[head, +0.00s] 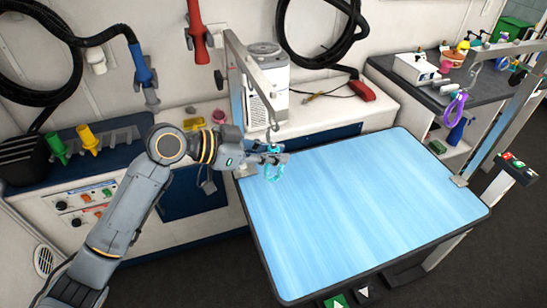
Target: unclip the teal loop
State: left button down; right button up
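My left gripper (276,156) is at the top of the loop, by the hanging metal clip (270,130). The fingers overlap the upper part of the loop and hide where it joins the clip. The fingers are too small to tell whether they are closed on it. My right gripper is not in view.
The blue table top (370,205) is bare. A purple loop (455,108) hangs from the right overhead arm (500,110). A white machine (265,85) stands behind the left post. Black hoses hang on the wall, and a counter with bottles is at the back right.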

pick_arm(q)
jog(key=shift+r, duration=0.15)
jog(key=shift+r+p, duration=0.65)
jog(key=shift+r, duration=0.15)
jog(key=shift+a, duration=0.1)
jog(key=a, duration=0.1)
jog(key=s+a, duration=0.1)
jog(key=a, duration=0.2)
jog(key=shift+s, duration=0.25)
dwell(0.7)
jog(key=shift+a, duration=0.1)
jog(key=shift+f+v, duration=0.15)
jog(key=shift+v, duration=0.85)
jog(key=shift+f+v, duration=0.15)
jog(key=shift+v, duration=0.85)
